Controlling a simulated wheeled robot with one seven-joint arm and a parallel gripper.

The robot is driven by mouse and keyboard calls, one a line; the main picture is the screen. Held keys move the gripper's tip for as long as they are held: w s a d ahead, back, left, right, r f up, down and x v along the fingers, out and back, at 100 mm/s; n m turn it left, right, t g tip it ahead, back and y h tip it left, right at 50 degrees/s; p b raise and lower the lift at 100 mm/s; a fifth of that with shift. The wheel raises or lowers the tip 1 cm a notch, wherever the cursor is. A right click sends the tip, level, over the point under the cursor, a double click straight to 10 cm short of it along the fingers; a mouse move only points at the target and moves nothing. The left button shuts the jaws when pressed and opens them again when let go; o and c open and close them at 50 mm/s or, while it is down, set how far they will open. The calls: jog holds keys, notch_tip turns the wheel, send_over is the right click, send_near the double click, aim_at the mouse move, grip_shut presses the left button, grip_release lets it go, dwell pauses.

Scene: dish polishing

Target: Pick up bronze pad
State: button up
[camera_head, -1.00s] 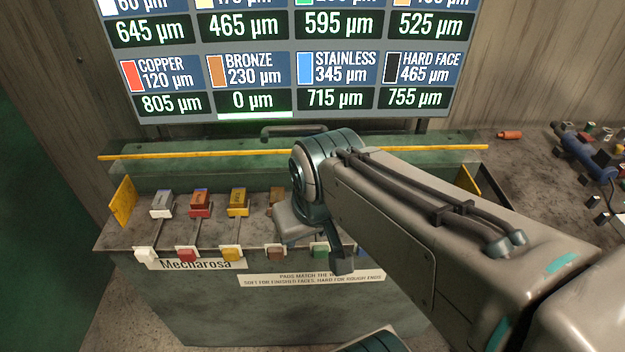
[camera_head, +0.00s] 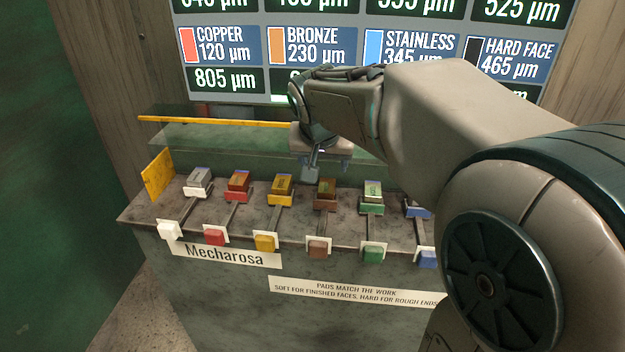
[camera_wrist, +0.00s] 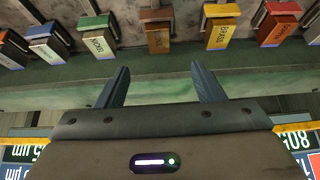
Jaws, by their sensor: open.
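The bronze pad (camera_head: 326,187) is a brown block in a brown holder on the dispenser bench, between the yellow pad (camera_head: 282,184) and the green pad (camera_head: 373,189). My gripper (camera_head: 312,172) is above and behind the row of pads, close to the bronze one in the picture. In the wrist view the bronze pad (camera_wrist: 158,38) is beyond the fingertips, roughly between their lines. The fingers of my gripper (camera_wrist: 160,80) are spread apart with nothing between them.
A red pad (camera_head: 238,182) and a white pad (camera_head: 199,179) stand to the left; a blue pad (camera_head: 418,211) is partly hidden by my arm. Coloured buttons line the front edge. A yellow bar (camera_head: 215,121) runs behind, below a screen (camera_head: 320,50) of micrometre readings.

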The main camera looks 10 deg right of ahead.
aim_at(326, 186)
jog(key=x, duration=1.3)
jog(key=shift+d+f, duration=0.2)
jog(key=shift+c, duration=0.3)
grip_shut()
jog(key=shift+w+r, duration=0.1)
